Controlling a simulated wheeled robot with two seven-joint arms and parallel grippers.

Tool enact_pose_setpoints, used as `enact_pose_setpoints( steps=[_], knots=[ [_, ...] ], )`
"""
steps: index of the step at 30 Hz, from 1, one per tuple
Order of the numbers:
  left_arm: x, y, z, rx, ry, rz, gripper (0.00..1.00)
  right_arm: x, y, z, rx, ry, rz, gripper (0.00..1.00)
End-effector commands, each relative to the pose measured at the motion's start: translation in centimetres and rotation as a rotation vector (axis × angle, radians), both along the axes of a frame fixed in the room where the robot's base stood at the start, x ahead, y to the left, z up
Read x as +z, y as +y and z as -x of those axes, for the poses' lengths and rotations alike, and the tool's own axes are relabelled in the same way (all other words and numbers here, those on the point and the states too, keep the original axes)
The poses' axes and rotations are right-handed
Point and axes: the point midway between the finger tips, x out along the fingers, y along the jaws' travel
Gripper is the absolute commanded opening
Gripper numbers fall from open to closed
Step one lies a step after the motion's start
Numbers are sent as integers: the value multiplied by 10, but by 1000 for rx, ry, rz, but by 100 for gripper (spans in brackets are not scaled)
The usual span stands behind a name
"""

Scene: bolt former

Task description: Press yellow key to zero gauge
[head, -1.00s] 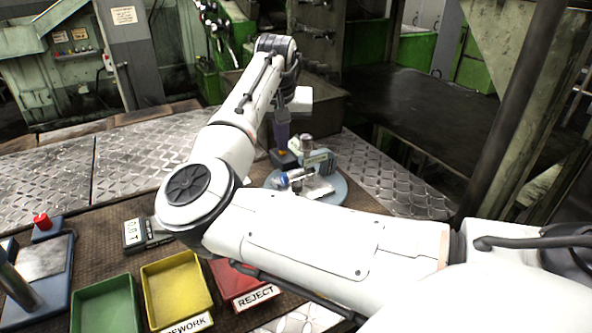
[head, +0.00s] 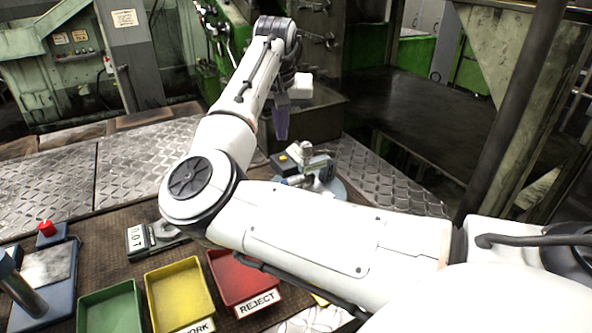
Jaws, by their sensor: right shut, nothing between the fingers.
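The yellow key (head: 282,157) is a small bright patch on top of a dark box (head: 284,166), beside a gauge stand (head: 318,164) on a round blue-grey base. My right gripper (head: 282,136) has purple fingers that point down. It is shut and empty, and its tips show a little above the key, apart from it. The front of the gauge stand and part of its base are hidden behind my right arm. My left gripper is not in view.
Green (head: 110,308), yellow (head: 180,292) and red (head: 240,278) trays stand in front. A blue fixture (head: 60,268) and a red button (head: 46,227) are at the left. Textured metal plate (head: 150,160) lies clear behind.

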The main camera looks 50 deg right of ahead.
Motion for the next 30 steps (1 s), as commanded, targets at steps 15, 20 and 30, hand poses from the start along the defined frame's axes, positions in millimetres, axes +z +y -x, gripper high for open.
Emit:
enact_pose_setpoints(
  steps=[15, 20, 30],
  knots=[
    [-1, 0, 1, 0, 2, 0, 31, 39, 0, 0, -1, 0, 0, 0],
    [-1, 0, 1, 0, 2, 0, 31, 42, 0, 0, -1, 0, 0, 0],
    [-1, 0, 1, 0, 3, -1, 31, 41, 5, 6, 0, 1, 1, 0]
  ],
)
